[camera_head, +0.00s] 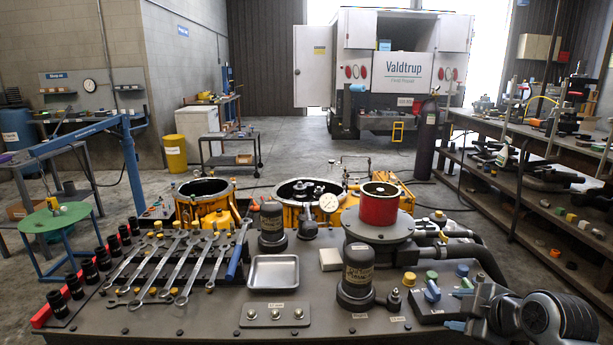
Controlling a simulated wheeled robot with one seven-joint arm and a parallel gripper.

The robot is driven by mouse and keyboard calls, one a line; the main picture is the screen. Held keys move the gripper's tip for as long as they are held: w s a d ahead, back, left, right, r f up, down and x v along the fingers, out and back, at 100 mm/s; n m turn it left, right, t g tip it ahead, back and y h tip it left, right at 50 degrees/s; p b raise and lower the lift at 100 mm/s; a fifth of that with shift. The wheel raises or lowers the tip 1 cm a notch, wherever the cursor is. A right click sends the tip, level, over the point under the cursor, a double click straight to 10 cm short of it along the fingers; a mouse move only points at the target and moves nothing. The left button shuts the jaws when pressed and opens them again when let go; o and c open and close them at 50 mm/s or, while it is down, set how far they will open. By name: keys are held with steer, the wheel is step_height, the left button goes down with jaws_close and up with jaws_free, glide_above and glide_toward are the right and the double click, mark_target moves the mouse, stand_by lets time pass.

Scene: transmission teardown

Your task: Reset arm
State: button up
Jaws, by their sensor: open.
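My arm (555,318) is folded low at the bottom right corner, over the right end of the grey workbench (215,325). My gripper (462,309) is at its left end, pointing left, beside a grey block with blue, green and yellow knobs (432,290). Its jaws are open and I see nothing held between them. Part of the arm is cut off by the frame's bottom edge.
The bench holds several wrenches (172,268), a row of black sockets (88,270), an empty metal tray (273,272), a dark canister (357,278) and a red cylinder on a flange (379,207). Yellow housings (205,208) stand behind. Shelving (520,180) lines the right; open floor lies beyond.

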steer(key=s+a+f+m+t+b, duration=0.2)
steer(key=s+a+f+m, duration=0.3)
steer(key=s+a+f, duration=0.4)
steer(key=s+a+f+m+t+h+b, duration=0.1)
steer(key=s+f+m, duration=0.1)
steer(key=s, duration=0.6)
steer(key=s+a+f+m+b, duration=0.1)
steer(key=s+a+f+m, duration=0.15)
steer(key=s, duration=0.65)
steer(key=s+d+r+m+t+b, duration=0.1)
steer(key=s+r, duration=0.4)
steer(key=s, duration=0.6)
steer(key=s+d+r+m+t+b, duration=0.1)
steer(key=s+r, duration=0.4)
steer(key=s, duration=0.7)
steer(key=shift+d+r+m+h+b, duration=0.4)
steer(key=shift+d+m+b, duration=0.3)
steer(key=shift+m, duration=0.35)
steer(key=shift+w, duration=0.1)
steer(key=shift+c, duration=0.5)
